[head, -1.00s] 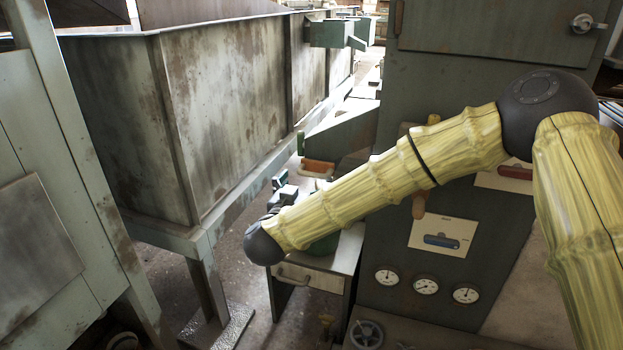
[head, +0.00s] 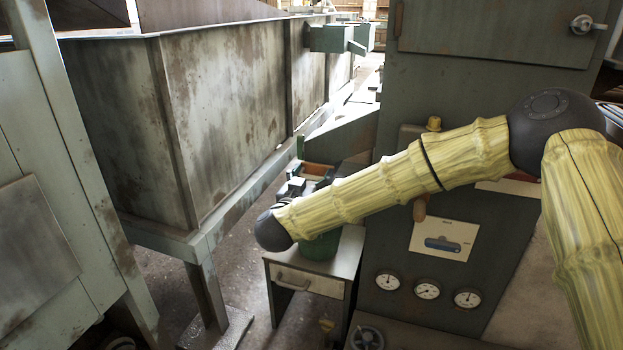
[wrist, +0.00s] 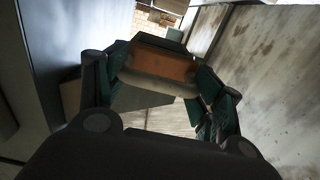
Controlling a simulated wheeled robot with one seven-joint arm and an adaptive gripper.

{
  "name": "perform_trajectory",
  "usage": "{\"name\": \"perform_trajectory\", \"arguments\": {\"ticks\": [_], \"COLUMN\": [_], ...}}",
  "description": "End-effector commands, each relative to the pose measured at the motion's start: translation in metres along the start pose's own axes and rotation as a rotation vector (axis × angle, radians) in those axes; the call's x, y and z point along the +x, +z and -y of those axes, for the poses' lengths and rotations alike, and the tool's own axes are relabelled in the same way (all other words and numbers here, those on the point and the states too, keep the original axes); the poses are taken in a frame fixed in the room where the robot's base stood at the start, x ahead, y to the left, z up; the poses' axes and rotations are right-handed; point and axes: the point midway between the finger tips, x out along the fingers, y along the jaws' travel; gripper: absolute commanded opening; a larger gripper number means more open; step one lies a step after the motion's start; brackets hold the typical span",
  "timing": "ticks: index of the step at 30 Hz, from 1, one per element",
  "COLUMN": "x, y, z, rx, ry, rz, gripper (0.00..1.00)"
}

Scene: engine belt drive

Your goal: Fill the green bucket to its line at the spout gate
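The green bucket (head: 320,247) stands on a small cabinet in the head view, partly hidden behind my forearm. Its inside and line are hidden. A grey-green chute (head: 342,136), apparently the spout, slopes beside the long metal trough above the bucket. My gripper (head: 312,172) is below the chute and above the cabinet, largely behind my arm. In the wrist view its green fingers (wrist: 160,75) are spread wide on either side of an orange-brown piece with a pale edge (wrist: 162,68). I cannot tell whether they touch it.
The small cabinet (head: 310,283) has a drawer. A tall green panel (head: 470,240) with gauges and switch plates stands on the right, close to my arm. The rusty trough (head: 225,100) fills the left. Open floor lies between its leg and the cabinet.

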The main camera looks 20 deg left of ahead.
Motion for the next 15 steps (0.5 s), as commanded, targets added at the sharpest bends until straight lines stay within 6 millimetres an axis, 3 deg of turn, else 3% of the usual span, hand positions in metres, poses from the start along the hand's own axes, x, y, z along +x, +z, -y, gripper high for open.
{"name": "perform_trajectory", "arguments": {"ticks": [1,4,15], "x": [0.0,0.0,-0.014], "y": [0.0,0.0,-0.003], "z": [0.0,0.0,0.001], "rx": [0.0,0.0,-0.002], "ry": [0.0,0.0,-0.002], "rz": [0.0,0.0,0.001], "gripper": [0.41,0.24,0.24]}}
